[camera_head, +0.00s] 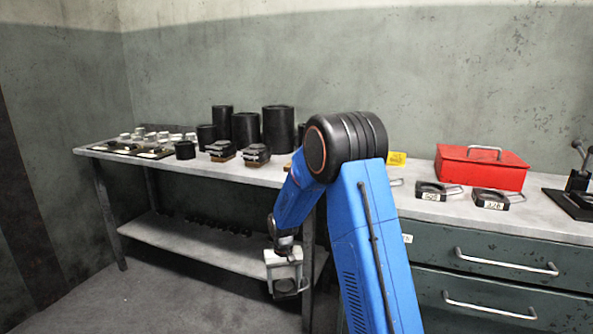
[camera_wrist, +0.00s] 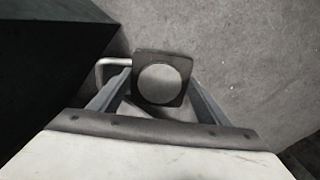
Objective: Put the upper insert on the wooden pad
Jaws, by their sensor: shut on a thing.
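My gripper (camera_head: 286,288) hangs low in front of the long bench, beside its lower shelf. In the wrist view, its two fingers (camera_wrist: 160,88) are shut on a dark square block (camera_wrist: 174,58) with a round grey centre and a bent metal handle on its left. I cannot tell for certain that this is the upper insert. On the bench, two dark blocks (camera_head: 222,147) (camera_head: 256,152) sit on brown wooden bases. A small wood-coloured piece (camera_head: 288,167) shows beside my arm, mostly hidden; it may be the wooden pad.
Black cylinders (camera_head: 278,128) stand at the back of the bench (camera_head: 190,167). Small parts lie on dark trays at its left end. On the green cabinet (camera_head: 480,256) at right are a red box (camera_head: 482,168) and two labelled dark blocks with handles (camera_head: 438,191) (camera_head: 496,199).

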